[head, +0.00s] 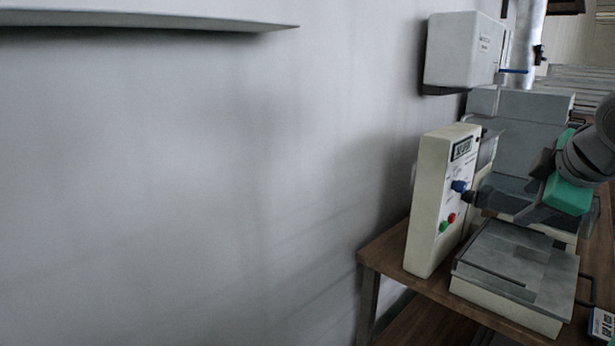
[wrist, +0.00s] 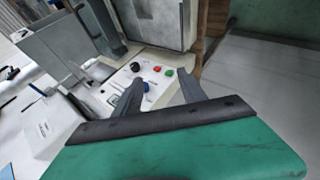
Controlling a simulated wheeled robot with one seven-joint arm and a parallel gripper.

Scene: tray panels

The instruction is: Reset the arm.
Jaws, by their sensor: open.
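My gripper (head: 474,196) has a green body and dark fingers. In the head view it is at the right, with its fingertips close to the front of an upright cream control panel (head: 428,215). The panel carries a display, a blue knob (head: 459,186), a red button (head: 451,218) and a green button (head: 443,227). In the wrist view my gripper (wrist: 158,92) is open, its two fingers spread, with the blue knob (wrist: 146,86) between them. I cannot tell whether either finger touches the knob. Nothing else shows between the fingers.
The panel stands on a wooden table (head: 385,250) against a grey wall (head: 200,180). A tray-like device (head: 520,255) sits beside the panel, below my gripper. A white wall box (head: 458,50) hangs above. A pale shelf (head: 140,18) juts out at upper left.

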